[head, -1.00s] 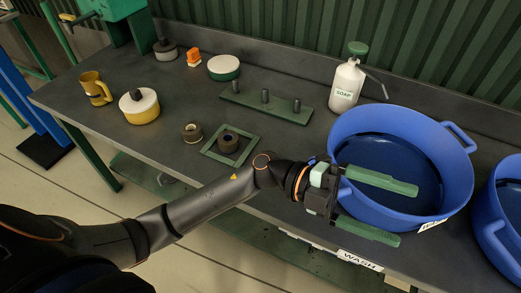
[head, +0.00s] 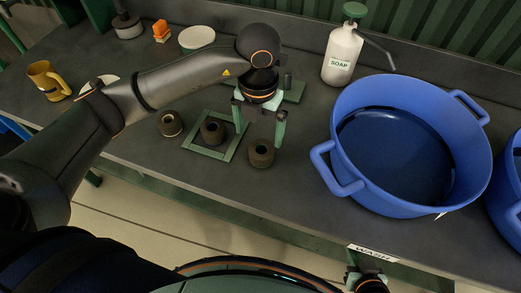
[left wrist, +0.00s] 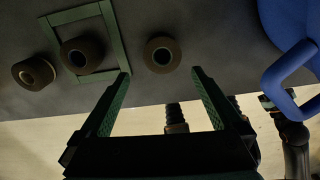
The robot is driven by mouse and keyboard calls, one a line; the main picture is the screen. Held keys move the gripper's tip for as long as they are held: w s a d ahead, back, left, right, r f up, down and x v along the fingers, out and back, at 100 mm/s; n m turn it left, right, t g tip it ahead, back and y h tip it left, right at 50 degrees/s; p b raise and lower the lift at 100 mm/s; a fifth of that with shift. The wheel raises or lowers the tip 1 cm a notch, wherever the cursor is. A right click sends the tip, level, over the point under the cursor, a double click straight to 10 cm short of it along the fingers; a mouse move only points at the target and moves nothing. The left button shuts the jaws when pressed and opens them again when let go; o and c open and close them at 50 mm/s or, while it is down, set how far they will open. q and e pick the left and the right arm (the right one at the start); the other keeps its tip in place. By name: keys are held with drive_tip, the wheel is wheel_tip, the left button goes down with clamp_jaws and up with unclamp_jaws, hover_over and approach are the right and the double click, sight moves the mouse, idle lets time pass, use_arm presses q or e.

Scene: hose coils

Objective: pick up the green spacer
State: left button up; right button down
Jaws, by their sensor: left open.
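Three short, dark brownish rings with holes stand on the bench; none looks clearly green. One ring (head: 261,153) is the rightmost, another (head: 213,131) is inside a green square frame (head: 190,147), and a third (head: 171,124) is left of the frame. My left gripper (head: 260,130) is open and empty, pointing down above the rightmost ring. In the left wrist view, that ring (left wrist: 162,55) shows just beyond the gap between my left fingertips (left wrist: 161,74), untouched. My right gripper (head: 368,280) shows only partly at the bottom edge; its jaws are unclear.
A blue tub (head: 345,180) with handles stands right of my left gripper, and a second blue tub (head: 508,200) is at the right edge. A soap bottle (head: 341,58) stands behind. A green peg rack (head: 294,92) is partly hidden by my gripper. The bench's front edge is near.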

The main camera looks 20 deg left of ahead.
sight(262, 150)
use_arm(q)
drive_tip(key=f, duration=0.8)
drive_tip(key=shift+w+d+f, duration=0.25)
drive_tip(key=shift+w, duration=0.05)
drive_tip(key=shift+r, duration=0.1)
drive_tip(key=c, duration=1.4)
